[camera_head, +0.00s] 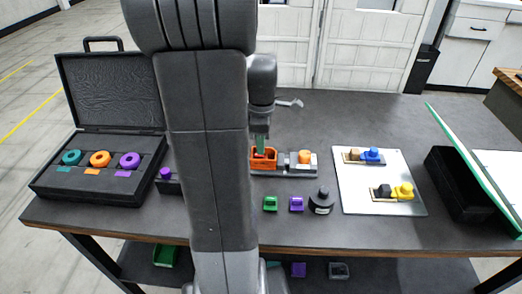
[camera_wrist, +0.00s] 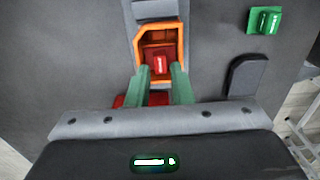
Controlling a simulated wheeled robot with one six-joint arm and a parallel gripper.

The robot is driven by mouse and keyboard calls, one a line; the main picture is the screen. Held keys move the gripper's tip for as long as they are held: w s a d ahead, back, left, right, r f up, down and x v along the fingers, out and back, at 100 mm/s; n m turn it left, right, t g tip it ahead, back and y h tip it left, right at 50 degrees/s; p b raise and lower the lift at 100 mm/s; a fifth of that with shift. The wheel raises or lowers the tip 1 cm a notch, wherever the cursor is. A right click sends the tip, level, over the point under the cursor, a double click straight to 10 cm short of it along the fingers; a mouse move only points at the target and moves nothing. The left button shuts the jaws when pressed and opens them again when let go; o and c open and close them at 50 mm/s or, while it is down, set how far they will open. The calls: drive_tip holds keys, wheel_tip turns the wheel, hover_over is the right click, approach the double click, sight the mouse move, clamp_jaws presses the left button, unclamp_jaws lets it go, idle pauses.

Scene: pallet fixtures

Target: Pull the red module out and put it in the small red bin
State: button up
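The red module (camera_wrist: 159,65), a small block with a pale mark, sits inside an orange open box (camera_wrist: 174,29). In the head view the orange box (camera_head: 262,166) stands on a grey base, with a bit of red inside. My gripper (camera_wrist: 160,72) has green fingers, one on each side of the red module, with gaps visible between them and it. In the head view my gripper (camera_head: 260,148) points down at the box. Another red surface (camera_wrist: 130,101) shows beneath the fingers, mostly hidden; I cannot tell if it is the small red bin.
A green module (camera_head: 270,203), a purple module (camera_head: 296,204) and a black round piece (camera_head: 320,202) lie in front. An orange cylinder (camera_head: 306,157) is on the base's right. A white board (camera_head: 382,205) and a black case (camera_head: 95,185) flank them. My arm hides part of the table.

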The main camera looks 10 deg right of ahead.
sight(259, 158)
drive_tip(key=shift+f, duration=1.8)
clamp_jaws()
